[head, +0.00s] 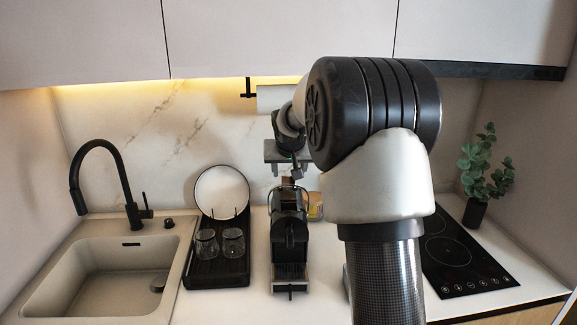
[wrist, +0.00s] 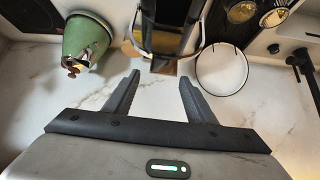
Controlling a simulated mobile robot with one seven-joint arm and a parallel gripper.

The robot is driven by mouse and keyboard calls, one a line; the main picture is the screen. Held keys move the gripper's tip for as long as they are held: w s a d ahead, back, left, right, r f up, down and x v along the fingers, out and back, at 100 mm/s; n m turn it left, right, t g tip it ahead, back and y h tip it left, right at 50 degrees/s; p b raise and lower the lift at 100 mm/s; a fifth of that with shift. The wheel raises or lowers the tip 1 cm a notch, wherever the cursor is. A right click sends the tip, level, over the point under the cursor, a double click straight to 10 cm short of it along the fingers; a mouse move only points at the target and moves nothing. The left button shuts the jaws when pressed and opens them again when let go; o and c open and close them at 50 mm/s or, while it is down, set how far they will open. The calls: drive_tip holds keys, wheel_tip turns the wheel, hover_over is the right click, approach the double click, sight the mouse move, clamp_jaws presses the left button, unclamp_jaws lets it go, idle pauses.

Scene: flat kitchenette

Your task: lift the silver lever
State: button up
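The black coffee machine (head: 290,228) stands on the counter right of the dish rack, and its body also shows at the top of the wrist view (wrist: 165,14). A pale, shiny curved piece (wrist: 130,47) at the machine's near end looks like the silver lever; its outline is hard to make out. In the head view I cannot pick the lever out. My gripper (head: 286,168) is above and behind the machine's top. In the wrist view its two fingers (wrist: 160,77) are apart, with nothing between them, and the machine's end lies just beyond the tips.
A white plate (head: 222,192) and two glasses (head: 233,242) stand on the black rack (head: 215,270). A sink (head: 95,285) is at left, a hob (head: 460,255) and plant (head: 482,170) at right. A green container (wrist: 88,38) is beside the machine. Marble wall is close behind.

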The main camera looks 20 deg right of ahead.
drive_tip(key=shift+w+d, duration=0.1)
drive_tip(key=shift+w, duration=0.15)
drive_tip(key=b+v, duration=0.1)
drive_tip(key=v, duration=1.6)
drive_tip(key=shift+s+r+b, duration=0.25)
drive_tip(key=shift+s+b, duration=0.1)
drive_tip(key=s+a+f+n+y, duration=0.1)
drive_tip(key=s+a+f, duration=0.2)
drive_tip(key=s, duration=0.7)
drive_tip(key=s+a+f+n+g, duration=0.1)
drive_tip(key=s+a+f, duration=0.3)
drive_tip(key=s, duration=0.6)
drive_tip(key=s+a+f+n+g+y, duration=0.1)
drive_tip(key=s+a+f, duration=0.3)
drive_tip(key=s, duration=0.7)
drive_tip(key=shift+f+n+y, duration=0.3)
drive_tip(key=shift+f, duration=0.65)
drive_tip(key=shift+c, duration=0.4)
